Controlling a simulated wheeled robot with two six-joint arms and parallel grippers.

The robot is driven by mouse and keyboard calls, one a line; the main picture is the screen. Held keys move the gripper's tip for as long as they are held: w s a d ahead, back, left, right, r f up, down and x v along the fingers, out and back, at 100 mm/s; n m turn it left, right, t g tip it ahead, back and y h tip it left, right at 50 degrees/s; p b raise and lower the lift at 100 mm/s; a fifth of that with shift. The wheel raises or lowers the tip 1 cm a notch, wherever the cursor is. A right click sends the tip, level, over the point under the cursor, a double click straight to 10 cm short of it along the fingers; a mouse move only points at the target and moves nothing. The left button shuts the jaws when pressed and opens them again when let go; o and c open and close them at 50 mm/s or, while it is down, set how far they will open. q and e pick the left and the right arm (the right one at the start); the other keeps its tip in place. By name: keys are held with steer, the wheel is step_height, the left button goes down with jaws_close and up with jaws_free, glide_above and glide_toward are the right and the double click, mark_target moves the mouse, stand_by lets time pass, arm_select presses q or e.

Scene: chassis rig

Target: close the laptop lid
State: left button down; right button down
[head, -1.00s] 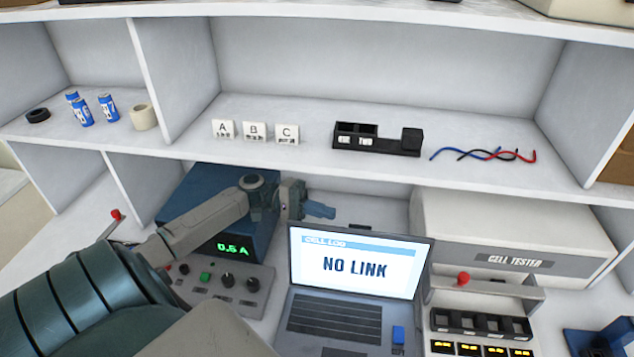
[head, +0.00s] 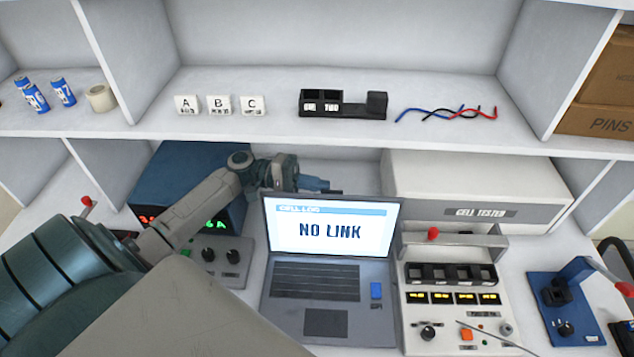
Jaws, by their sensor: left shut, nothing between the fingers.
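The laptop stands open on the bench, its lid (head: 330,228) upright with the screen reading "NO LINK". Its keyboard base (head: 325,300) lies flat in front, with a small blue item on its right side. My left gripper (head: 318,185) is shut and empty, just behind and above the lid's top edge, left of its middle. Whether it touches the lid I cannot tell. My left arm reaches in from the left, over the blue power supply (head: 172,165). My right gripper is not in view.
The white cell tester (head: 475,190) stands right of the lid, with a slotted charger panel (head: 450,298) before it. A blue lever press (head: 565,310) is far right. The shelf (head: 330,135) above holds lettered blocks (head: 220,105), a black holder (head: 343,105) and wires.

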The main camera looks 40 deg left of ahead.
arm_select(q)
steer(key=s+d+m+y+p, duration=0.1)
steer(key=s+d+m, duration=0.3)
steer(key=s, duration=0.2)
steer(key=s+d+m+y, duration=0.1)
steer(key=s+d+m, duration=0.2)
steer(key=s, duration=0.3)
steer(key=shift+s+d+f+m+t+y+b, duration=0.15)
steer(key=shift+s+d+f+m+b, duration=0.7)
steer(key=shift+s+f+b, duration=0.85)
steer(key=shift+s+d+f+m+t+y+b, duration=0.1)
steer(key=shift+s+d+f+m+b, duration=0.3)
steer(key=shift+s+d+f+b, duration=1.3)
steer(key=shift+s+d+f+m+t+y+b, duration=0.15)
steer(key=shift+s+d+f+m+b, duration=0.45)
steer(key=shift+s+f+b, duration=1.1)
steer(key=shift+w+f+p, duration=0.3)
steer(key=shift+f+p, duration=0.1)
steer(key=shift+p, duration=0.2)
